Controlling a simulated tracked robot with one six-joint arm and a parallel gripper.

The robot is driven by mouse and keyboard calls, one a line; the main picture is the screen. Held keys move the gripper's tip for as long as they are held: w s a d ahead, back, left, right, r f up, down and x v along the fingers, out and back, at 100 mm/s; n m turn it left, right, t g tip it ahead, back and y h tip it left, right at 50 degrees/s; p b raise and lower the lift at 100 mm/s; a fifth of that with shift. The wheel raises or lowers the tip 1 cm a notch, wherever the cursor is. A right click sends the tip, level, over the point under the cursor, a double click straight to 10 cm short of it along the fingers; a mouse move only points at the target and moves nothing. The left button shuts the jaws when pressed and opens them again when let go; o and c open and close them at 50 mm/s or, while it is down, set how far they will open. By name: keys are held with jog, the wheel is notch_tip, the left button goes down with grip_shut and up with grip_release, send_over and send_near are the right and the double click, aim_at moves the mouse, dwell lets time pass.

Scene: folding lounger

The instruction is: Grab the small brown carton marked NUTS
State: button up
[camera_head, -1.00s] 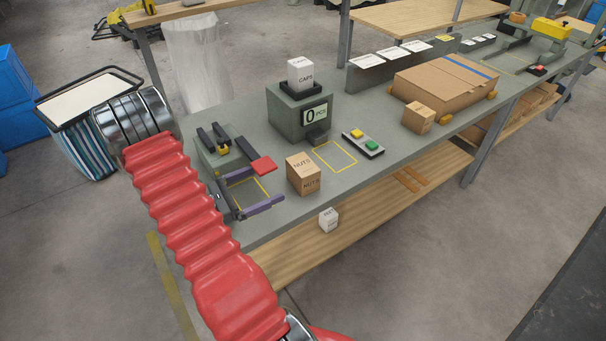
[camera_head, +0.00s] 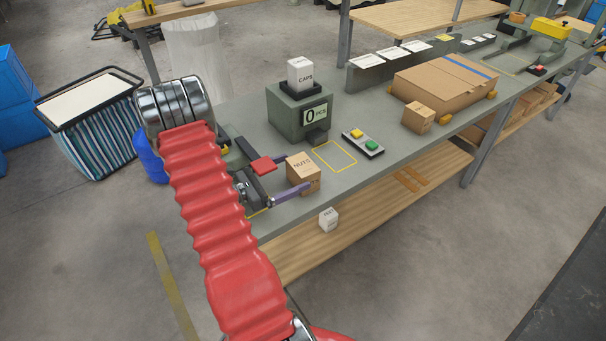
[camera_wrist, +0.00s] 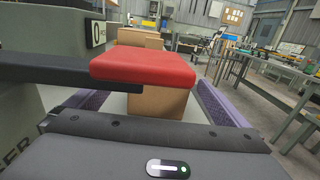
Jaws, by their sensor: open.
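The small brown carton marked NUTS (camera_head: 301,166) stands upright on the grey bench, left of a yellow outlined square. My gripper (camera_head: 297,175) is open, with purple fingers. The near finger lies along the carton's front side, and the other runs toward its far side, its tip hidden. In the wrist view the carton (camera_wrist: 158,105) is ahead between the left finger (camera_wrist: 82,100) and right finger (camera_wrist: 221,104), with a gap visible on the right. A red pad (camera_wrist: 143,66) on a black lever hides the carton's upper part there; I cannot tell its exact clearance.
The red pad (camera_head: 263,165) also shows left of the carton. A grey scale (camera_head: 300,112) bearing a white CAPS box (camera_head: 299,75) stands behind. A button panel (camera_head: 363,142) and another brown carton (camera_head: 418,117) are to the right. A white box (camera_head: 328,219) is on the lower shelf.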

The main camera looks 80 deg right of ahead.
aim_at(303, 168)
jog(key=shift+x, duration=2.6)
jog(key=shift+c, duration=0.5)
jog(key=c, duration=1.4)
